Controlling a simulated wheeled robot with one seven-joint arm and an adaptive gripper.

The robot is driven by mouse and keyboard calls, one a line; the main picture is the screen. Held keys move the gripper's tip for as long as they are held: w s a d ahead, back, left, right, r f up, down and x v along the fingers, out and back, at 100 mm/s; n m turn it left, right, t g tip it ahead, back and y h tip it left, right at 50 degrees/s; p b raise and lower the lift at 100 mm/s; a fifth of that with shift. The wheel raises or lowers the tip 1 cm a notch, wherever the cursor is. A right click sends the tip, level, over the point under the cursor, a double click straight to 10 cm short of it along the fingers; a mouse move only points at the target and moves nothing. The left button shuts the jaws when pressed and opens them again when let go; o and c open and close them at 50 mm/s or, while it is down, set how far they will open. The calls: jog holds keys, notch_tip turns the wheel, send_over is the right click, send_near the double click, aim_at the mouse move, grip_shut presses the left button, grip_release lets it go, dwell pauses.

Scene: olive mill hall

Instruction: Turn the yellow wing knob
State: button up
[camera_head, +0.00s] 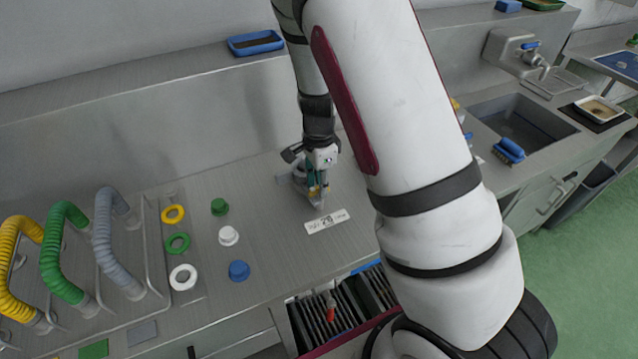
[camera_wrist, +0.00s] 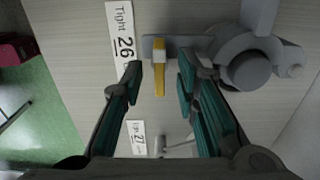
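The yellow wing knob (camera_wrist: 160,77) shows in the wrist view as a narrow yellow bar with a pale grey block across it, on a grey mount. A grey round fitting (camera_wrist: 243,62) stands to its right. My gripper (camera_wrist: 160,76) is open, with one dark green finger on each side of the knob and a visible gap to both. In the head view my gripper (camera_head: 318,190) points down at the grey fitting on the bench, and the knob is mostly hidden there.
White labels, one reading "Tight 26" (camera_wrist: 123,45) and a smaller one (camera_wrist: 137,138), lie beside the fitting. On the bench are coloured rings (camera_head: 178,243), caps (camera_head: 239,270) and ribbed hoses (camera_head: 62,250) at left. A sink (camera_head: 520,122) is at right.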

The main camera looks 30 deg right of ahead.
notch_tip(320, 180, up, 12)
jog(key=shift+f, duration=0.25)
dwell(0.5)
jog(key=s+a+r+n+t+y, duration=0.1)
jog(key=s+a+r+n, duration=0.1)
jog(key=s+r+n, duration=0.4)
jog(key=s+a+r+n+t+y, duration=0.1)
jog(key=s+a+r+n+t, duration=0.15)
jog(key=r, duration=0.55)
jog(key=s+r+n+t+h, duration=0.2)
jog(key=s+r+n, duration=0.4)
jog(key=s+n, duration=0.3)
jog(key=s+a, duration=0.1)
jog(key=s, duration=0.3)
jog(key=shift+r+n, duration=0.15)
jog(key=shift+n, duration=0.2)
